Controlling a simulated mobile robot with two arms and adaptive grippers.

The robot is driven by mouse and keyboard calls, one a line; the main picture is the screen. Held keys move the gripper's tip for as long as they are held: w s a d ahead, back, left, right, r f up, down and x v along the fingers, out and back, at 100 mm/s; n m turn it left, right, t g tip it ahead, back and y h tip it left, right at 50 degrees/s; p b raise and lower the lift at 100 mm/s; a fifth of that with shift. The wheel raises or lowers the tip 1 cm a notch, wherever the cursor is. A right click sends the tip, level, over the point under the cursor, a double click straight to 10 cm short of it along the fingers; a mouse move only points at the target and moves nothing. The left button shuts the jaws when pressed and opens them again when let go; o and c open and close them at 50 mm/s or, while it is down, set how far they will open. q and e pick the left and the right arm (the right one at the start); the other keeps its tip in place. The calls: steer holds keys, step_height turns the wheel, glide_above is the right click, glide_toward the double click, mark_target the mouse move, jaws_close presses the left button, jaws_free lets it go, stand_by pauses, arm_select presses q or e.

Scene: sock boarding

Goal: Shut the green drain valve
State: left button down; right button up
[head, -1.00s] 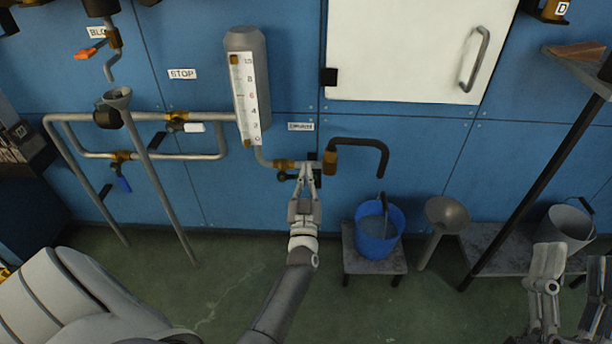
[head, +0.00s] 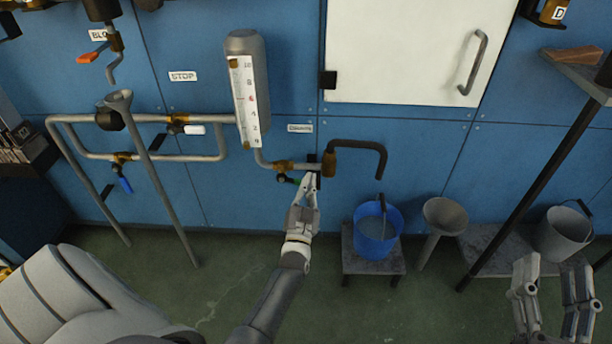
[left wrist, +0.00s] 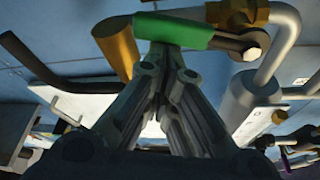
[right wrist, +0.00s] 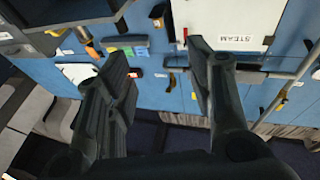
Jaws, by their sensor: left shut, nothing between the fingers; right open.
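The drain valve (head: 284,166) is a brass body on the short pipe below the sight gauge. Its green lever (head: 293,181) points right from a dark hub, just under the pipe, and is partly hard to see. In the left wrist view the green lever (left wrist: 172,31) lies across the top, right at my fingertips. My left gripper (head: 311,179) is shut and empty, its tips at the lever's free end; whether they touch it I cannot tell. My right gripper (head: 550,268) is open and empty at the lower right, away from the valve.
A black bent spout (head: 365,145) reaches right of the valve, above a blue bucket (head: 378,235) on a low stand. A grey funnel (head: 445,215) and grey bucket (head: 565,234) stand further right. The sight gauge (head: 245,85) hangs above left. Floor in front is clear.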

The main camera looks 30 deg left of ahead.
arm_select(q)
steer(key=s+a+f+m+g+h+p, duration=0.1)
steer(key=a+f+m+h, duration=0.1)
steer(key=m, duration=0.6)
steer(key=s+a+f+m+g+h+p, duration=0.1)
steer(key=a+f+m+h+p, duration=0.1)
steer(key=f+m, duration=0.3)
steer(key=shift+s+f+m+h, duration=0.2)
steer(key=shift+m+h, duration=0.5)
steer(key=shift+m, duration=1.1)
arm_select(e)
steer(key=s+d+f+g+h, duration=0.1)
steer(key=s+f+g, duration=0.1)
steer(key=f+g, duration=0.2)
steer(key=s+d+f+g+h, duration=0.1)
steer(key=f+g, duration=0.4)
steer(key=f, duration=0.6)
steer(key=shift+s+d+g+h, duration=0.3)
steer(key=shift+s+d+h, duration=0.1)
steer(key=shift+d+h, duration=0.15)
steer(key=shift+f, duration=0.1)
arm_select(q)
steer(key=shift+w, duration=0.1)
